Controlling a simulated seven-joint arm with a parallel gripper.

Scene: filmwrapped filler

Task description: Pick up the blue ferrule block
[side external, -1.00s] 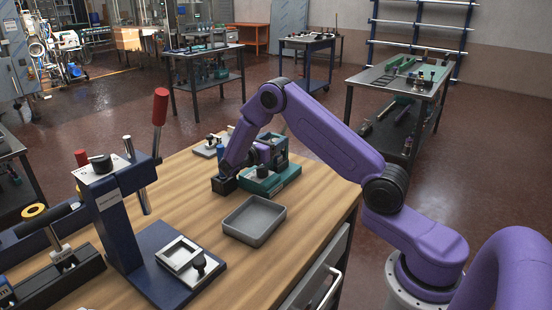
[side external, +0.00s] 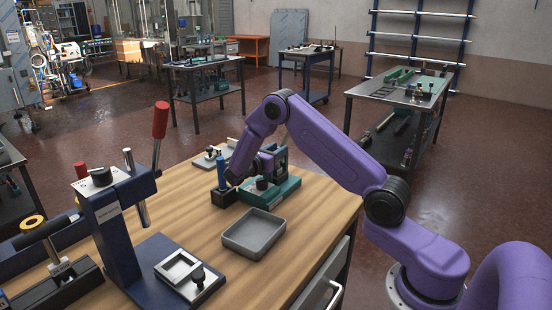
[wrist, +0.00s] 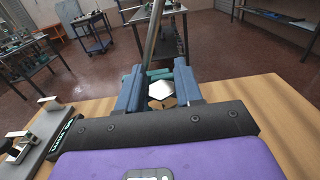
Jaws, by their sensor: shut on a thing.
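My gripper (wrist: 160,82) shows in the wrist view, its two blue-grey fingers closed towards each other. A small teal-blue piece (wrist: 160,73) lies between the fingertips. I take it to be the blue ferrule block, though its outline is mostly hidden. A pale hexagonal patch shows below it, and I cannot tell what it is. In the side view the end of my arm is beside the teal fixture (side external: 285,190), and the fingertips are hidden there.
A blue upright cylinder on a black block (side external: 224,199) stands left of the teal fixture. An empty grey tray (side external: 254,234) lies in front. A navy lever press (side external: 118,225) stands front left. A metal rod (wrist: 153,30) rises beyond the fingers. Bare wood lies around the tray.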

